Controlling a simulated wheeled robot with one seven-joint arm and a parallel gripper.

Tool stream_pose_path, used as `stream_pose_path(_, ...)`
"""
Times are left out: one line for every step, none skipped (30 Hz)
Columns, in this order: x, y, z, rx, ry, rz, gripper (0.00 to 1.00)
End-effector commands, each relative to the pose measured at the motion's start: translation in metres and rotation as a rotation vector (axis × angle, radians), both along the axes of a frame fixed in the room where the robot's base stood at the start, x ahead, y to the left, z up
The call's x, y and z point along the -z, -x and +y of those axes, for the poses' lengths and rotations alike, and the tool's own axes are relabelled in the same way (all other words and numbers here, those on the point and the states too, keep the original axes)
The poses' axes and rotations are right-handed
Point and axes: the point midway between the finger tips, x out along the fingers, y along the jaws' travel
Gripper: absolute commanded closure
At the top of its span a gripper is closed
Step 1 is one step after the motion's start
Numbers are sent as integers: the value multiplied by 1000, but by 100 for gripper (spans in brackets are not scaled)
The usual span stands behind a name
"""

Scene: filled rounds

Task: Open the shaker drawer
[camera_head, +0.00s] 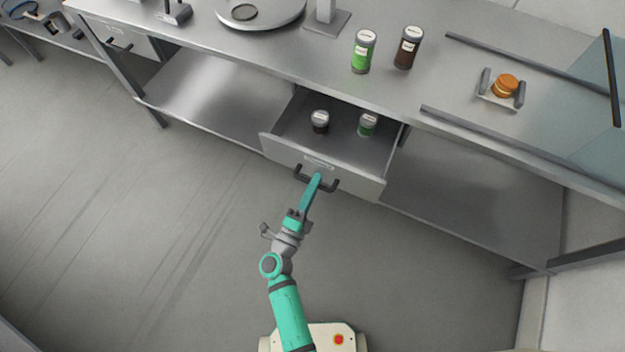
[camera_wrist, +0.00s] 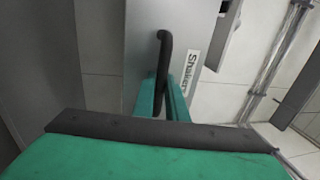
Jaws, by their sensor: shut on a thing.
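The shaker drawer (camera_head: 280,150) is pulled out from under the steel counter in the head view. My gripper (camera_head: 317,178) is shut on the black handle (camera_head: 331,186) at the drawer's front. In the wrist view the handle (camera_wrist: 164,50) runs between my teal fingers (camera_wrist: 165,98), beside a white label reading "Shaker" (camera_wrist: 189,70). The lower part of the handle is hidden by the fingers there.
On the steel counter (camera_head: 240,45) stand a green jar (camera_head: 362,52), a brown jar (camera_head: 407,47) and an orange round piece (camera_head: 505,86) in a holder. Another closed drawer (camera_head: 125,40) is at the left. The floor (camera_head: 150,210) left of my arm is clear.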

Motion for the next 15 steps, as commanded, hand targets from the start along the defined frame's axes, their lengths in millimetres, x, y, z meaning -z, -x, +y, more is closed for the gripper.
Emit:
stream_pose_path(-1,0,0,1,0,-1,100)
stream_pose_path(-1,0,0,1,1,-2,100)
stream_pose_path(-1,0,0,1,1,-2,100)
stream_pose_path(-1,0,0,1,1,-2,100)
stream_pose_path(-1,0,0,1,0,-2,100)
stream_pose_path(-1,0,0,0,0,-2,100)
stream_pose_path(-1,0,0,0,0,-2,83)
stream_pose_path(-1,0,0,0,0,-2,80)
stream_pose_path(-1,0,0,0,0,-2,80)
stream_pose_path(-1,0,0,0,0,-1,80)
stream_pose_path(-1,0,0,0,0,-1,80)
stream_pose_path(-1,0,0,0,0,-1,80)
stream_pose_path(-1,0,0,0,0,-1,80)
stream_pose_path(-1,0,0,-1,0,-1,80)
stream_pose_path(0,0,0,-1,0,-1,80)
